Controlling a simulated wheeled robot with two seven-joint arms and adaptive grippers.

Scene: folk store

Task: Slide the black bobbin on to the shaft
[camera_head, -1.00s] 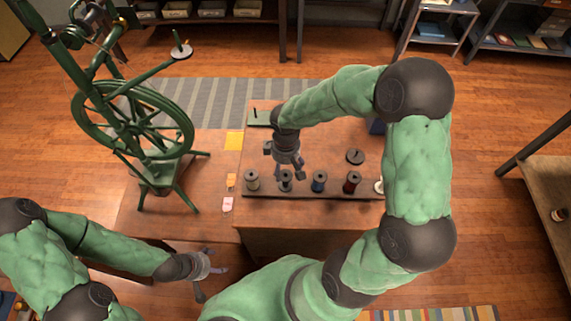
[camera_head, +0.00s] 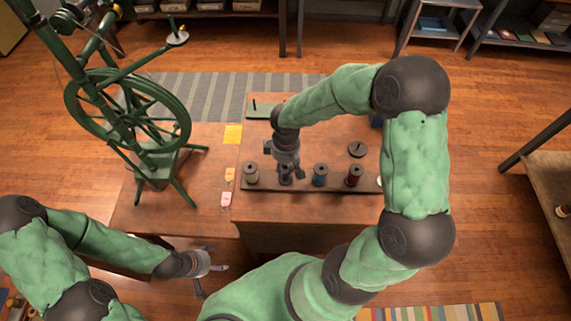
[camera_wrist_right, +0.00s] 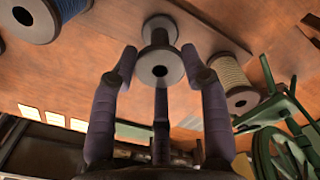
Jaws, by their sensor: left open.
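The black bobbin (camera_wrist_right: 160,65) stands between the spread fingertips of my right gripper (camera_wrist_right: 158,75) in the right wrist view. In the head view my right gripper (camera_head: 287,168) is over the second place of the bobbin row and mostly hides this bobbin (camera_head: 285,179). The fingers look open around it, with no clear grip. A thin upright shaft (camera_head: 254,104) stands on a green base (camera_head: 263,112) at the back of the table, left of my right forearm. My left gripper (camera_head: 208,270) is open and empty, low at the front left.
A dark rack (camera_head: 300,187) holds the cream (camera_head: 251,174), blue (camera_head: 320,175) and red (camera_head: 354,175) bobbins beside the black one. A dark disc (camera_head: 357,150) lies behind. A green spinning wheel (camera_head: 128,112) stands left, near a yellow sheet (camera_head: 233,134).

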